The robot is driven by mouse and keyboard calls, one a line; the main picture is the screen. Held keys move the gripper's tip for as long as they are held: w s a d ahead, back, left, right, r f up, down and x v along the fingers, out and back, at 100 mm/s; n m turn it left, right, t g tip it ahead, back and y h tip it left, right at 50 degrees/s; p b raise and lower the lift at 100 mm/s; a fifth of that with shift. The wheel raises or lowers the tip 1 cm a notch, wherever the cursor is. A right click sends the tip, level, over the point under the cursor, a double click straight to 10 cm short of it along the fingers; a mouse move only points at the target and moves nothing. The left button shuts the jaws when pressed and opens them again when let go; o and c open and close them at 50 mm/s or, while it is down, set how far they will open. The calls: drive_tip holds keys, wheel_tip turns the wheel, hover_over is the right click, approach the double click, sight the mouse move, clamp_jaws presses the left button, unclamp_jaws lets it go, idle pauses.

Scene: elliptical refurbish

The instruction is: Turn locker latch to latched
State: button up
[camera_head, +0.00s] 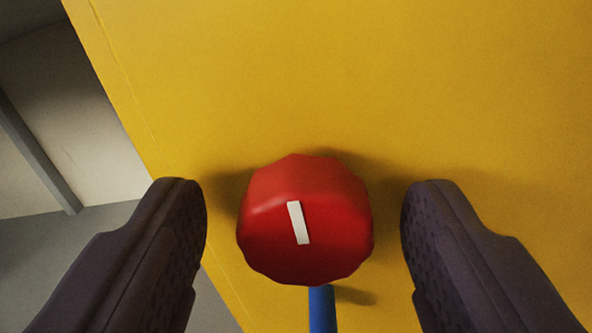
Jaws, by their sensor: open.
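The locker latch is a red faceted knob (305,225) on a yellow locker face (400,80), a little below the middle of the camera view. A short white mark (298,222) on its front runs nearly upright, its top leaning slightly left. My gripper (304,205) is open around the knob, one dark finger on the left and one on the right. A gap shows between each finger and the knob, so neither touches it. The gripper holds nothing.
A blue rod (322,308) shows just below the knob and runs out of the bottom of the picture. The locker's left edge slants down the picture. Beyond it are a pale wall (70,130) and a grey bar (38,150).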

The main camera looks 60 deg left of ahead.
drive_tip(key=c, duration=1.1)
drive_tip(key=shift+o, duration=0.2)
drive_tip(key=shift+n+b, duration=0.3)
drive_tip(key=shift+b, duration=0.15)
drive_tip(key=n+b, duration=0.3)
drive_tip(key=b, duration=0.1)
drive_tip(key=shift+f, duration=0.2)
drive_tip(key=n+b, duration=0.4)
drive_tip(key=shift+n, duration=0.4)
drive_tip(key=n+b, duration=0.3)
drive_tip(key=n, duration=0.1)
drive_tip(key=shift+n+b, duration=0.3)
drive_tip(key=shift+b, duration=0.05)
drive_tip(key=n+b, duration=0.2)
drive_tip(key=n, duration=0.2)
drive_tip(key=shift+r+n+b, duration=0.1)
drive_tip(key=shift+n+b, duration=0.25)
drive_tip(key=shift+n, duration=0.05)
